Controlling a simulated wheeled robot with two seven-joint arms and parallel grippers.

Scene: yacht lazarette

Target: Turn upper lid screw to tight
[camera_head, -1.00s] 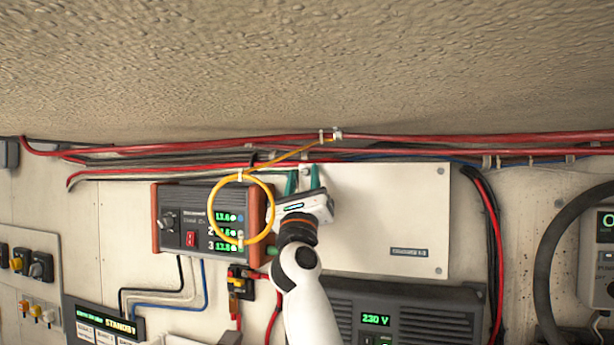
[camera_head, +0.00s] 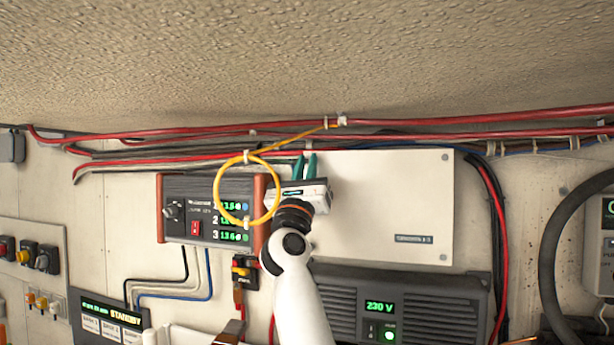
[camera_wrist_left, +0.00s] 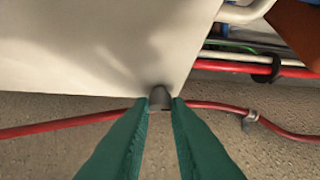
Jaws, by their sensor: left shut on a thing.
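A white panel lid (camera_head: 385,200) is on the wall in the middle of the head view, with a small dark label low on its right. Screw heads show at its right corners, the upper right one (camera_head: 444,157) among them. My left gripper (camera_head: 306,166) is at the lid's upper left corner, with its green fingers pointing up. In the left wrist view the fingers close on a small grey rounded screw (camera_wrist_left: 160,97) at the edge of the lid (camera_wrist_left: 90,45). In the head view the fingers hide this screw. My right gripper is not in view.
A yellow cable loop (camera_head: 219,197) hangs beside my left gripper, in front of a display unit (camera_head: 180,205). Red cables (camera_head: 420,122) run above the lid. A dark 230 V unit (camera_head: 430,300) sits below it. The ceiling is close above.

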